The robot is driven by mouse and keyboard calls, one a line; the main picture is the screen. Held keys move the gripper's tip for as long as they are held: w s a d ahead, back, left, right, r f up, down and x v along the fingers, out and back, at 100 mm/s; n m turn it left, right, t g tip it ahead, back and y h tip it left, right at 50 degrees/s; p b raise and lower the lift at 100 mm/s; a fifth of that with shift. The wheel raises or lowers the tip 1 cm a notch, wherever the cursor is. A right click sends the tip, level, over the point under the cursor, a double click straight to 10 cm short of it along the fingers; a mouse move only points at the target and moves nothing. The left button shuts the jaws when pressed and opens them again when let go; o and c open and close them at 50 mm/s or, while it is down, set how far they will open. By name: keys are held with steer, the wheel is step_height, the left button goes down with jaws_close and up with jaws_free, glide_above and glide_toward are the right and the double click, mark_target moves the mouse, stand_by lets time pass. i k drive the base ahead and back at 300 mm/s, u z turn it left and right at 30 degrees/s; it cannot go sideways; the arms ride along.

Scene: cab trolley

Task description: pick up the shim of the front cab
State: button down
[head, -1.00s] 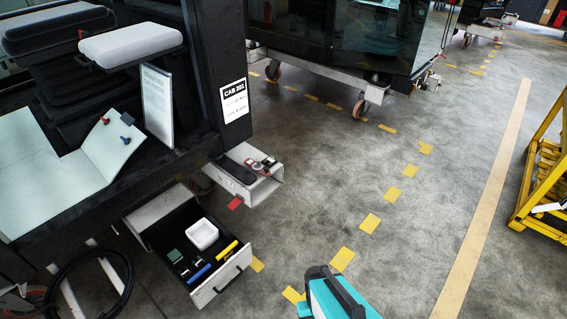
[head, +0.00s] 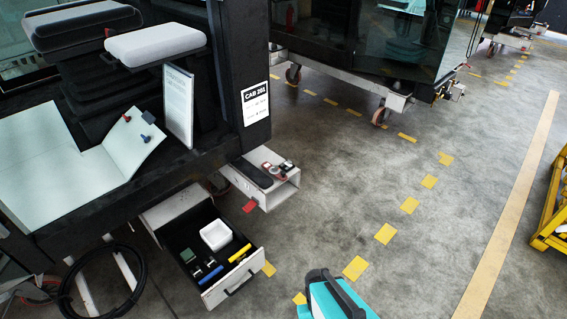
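The front cab is at the left, with a sign reading CAB 201 (head: 256,103) on its dark post. An open drawer (head: 232,286) under it holds a white square dish (head: 215,234), a small green block (head: 187,256), a blue item (head: 206,274), a yellow item (head: 239,253) and small metallic pieces. I cannot tell for certain which piece is the shim. On the white trolley beam end (head: 281,194) lie a dark flat piece (head: 252,173) and small red and dark items (head: 277,170). My gripper is not in view; a teal part of mine shows at the bottom.
A red tag (head: 249,207) is by the beam end. A black cable (head: 88,283) coils at lower left. Another cab on a wheeled trolley (head: 340,80) stands behind. A yellow frame (head: 552,215) is at right. The floor between is clear, with yellow markings.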

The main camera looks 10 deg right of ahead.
mark_target(288, 163)
steer(key=u, duration=0.1)
steer(key=i, duration=0.8)
steer(key=u, duration=1.25)
steer(key=k, duration=0.6)
steer(key=u, duration=0.25)
